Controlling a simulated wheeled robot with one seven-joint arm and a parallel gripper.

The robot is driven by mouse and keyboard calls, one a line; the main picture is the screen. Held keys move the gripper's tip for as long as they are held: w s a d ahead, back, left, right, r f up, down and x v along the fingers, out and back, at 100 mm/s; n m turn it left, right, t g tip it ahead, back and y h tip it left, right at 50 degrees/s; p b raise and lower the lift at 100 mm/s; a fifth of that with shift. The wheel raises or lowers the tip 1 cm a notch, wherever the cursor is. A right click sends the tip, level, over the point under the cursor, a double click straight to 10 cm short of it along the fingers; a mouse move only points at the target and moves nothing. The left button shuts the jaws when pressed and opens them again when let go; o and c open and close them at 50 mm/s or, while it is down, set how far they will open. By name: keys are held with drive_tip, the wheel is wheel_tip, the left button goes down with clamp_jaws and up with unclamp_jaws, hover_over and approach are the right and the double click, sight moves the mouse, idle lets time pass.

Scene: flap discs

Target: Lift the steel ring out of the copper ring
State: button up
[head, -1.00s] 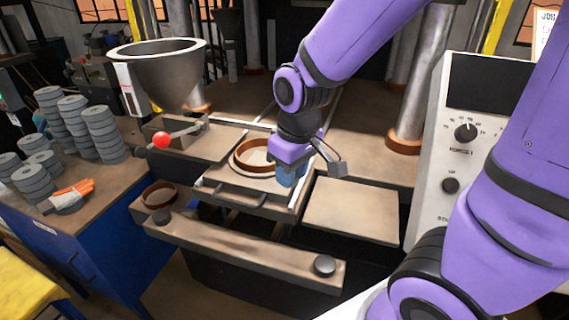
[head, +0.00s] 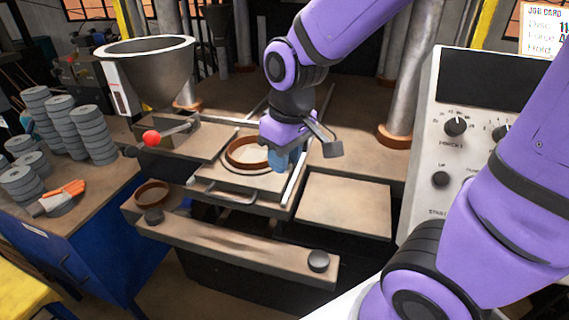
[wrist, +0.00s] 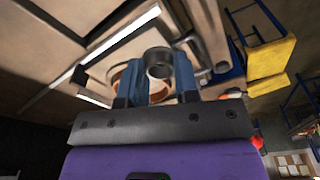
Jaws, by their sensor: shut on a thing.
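The copper ring (head: 240,153) rests on the sliding plate of the press in the head view, with a pale floor inside it. My gripper (head: 288,160) is at its right rim, with blue fingers pointing down. In the wrist view my gripper (wrist: 160,72) is shut on a small grey steel ring (wrist: 157,56) between the two fingers. The copper ring shows behind the steel ring and fingers in the wrist view (wrist: 127,76). The fingers hide the steel ring in the head view. I cannot tell how far it stands above the plate.
A hopper (head: 150,70) and a red-knobbed lever (head: 151,138) stand left of the plate. Another brown ring (head: 152,193) sits front left. Stacks of grey discs (head: 95,135) stand on the blue bench. A control panel (head: 465,150) is at right. A flat slab (head: 345,205) lies right of the plate.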

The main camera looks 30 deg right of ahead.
drive_tip(key=shift+r, duration=2)
